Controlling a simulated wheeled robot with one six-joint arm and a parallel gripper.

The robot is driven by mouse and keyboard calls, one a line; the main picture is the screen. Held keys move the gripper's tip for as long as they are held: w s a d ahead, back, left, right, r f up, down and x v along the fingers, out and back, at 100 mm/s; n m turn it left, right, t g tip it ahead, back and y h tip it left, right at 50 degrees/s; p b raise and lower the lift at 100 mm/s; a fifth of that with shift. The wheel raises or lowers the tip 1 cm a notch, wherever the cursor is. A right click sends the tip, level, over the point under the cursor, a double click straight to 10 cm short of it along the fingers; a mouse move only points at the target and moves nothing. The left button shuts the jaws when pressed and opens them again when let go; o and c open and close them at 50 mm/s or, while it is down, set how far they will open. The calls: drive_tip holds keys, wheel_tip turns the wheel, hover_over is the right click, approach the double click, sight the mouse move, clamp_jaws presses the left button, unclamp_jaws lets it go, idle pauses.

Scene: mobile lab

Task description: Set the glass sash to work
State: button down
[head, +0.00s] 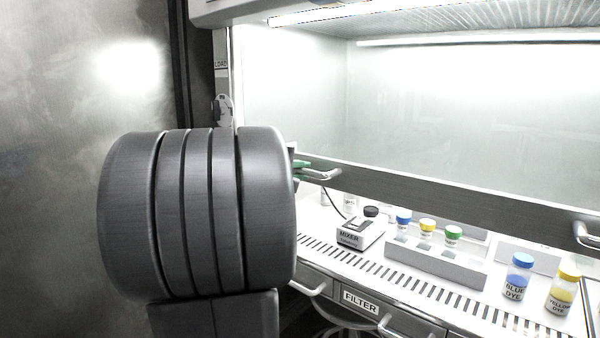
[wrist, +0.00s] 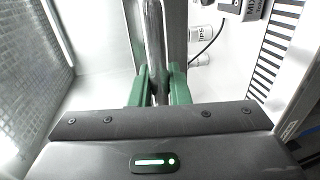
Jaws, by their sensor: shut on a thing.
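The glass sash (head: 450,110) closes off the upper front of the cabinet, with a dark rail (head: 430,192) along its lower edge. Below that edge the front is open to the work surface. The rail carries a left metal handle (head: 323,174) and a right handle (head: 586,236). My gripper (head: 302,171) has green fingers at the left handle, mostly hidden behind my arm in the head view. In the wrist view my gripper (wrist: 157,88) is shut on the handle bar (wrist: 154,35), one finger on each side. A "LOAD" label (head: 221,63) is on the left post.
Inside stand a mixer (head: 360,232), a rack (head: 435,262) with colour-capped vials, a blue dye bottle (head: 518,275) and a yellow dye bottle (head: 563,290). A slotted grille (head: 400,282) runs along the front, above a filter drawer (head: 362,303) with handles. A metal wall (head: 70,100) is at left.

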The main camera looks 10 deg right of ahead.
drive_tip(key=shift+f, duration=0.1)
idle(0.3)
drive_tip(key=c, duration=1.4)
unclamp_jaws()
drive_tip(key=shift+a, duration=0.1)
drive_tip(key=p+v, duration=0.1)
drive_tip(key=v, duration=1.2)
drive_tip(key=shift+s+a, duration=0.2)
drive_tip(key=shift+a, duration=0.05)
drive_tip(key=b+x, duration=0.1)
drive_tip(key=x, duration=1.2)
drive_tip(key=shift+w+d, duration=0.25)
drive_tip(key=shift+d, duration=0.1)
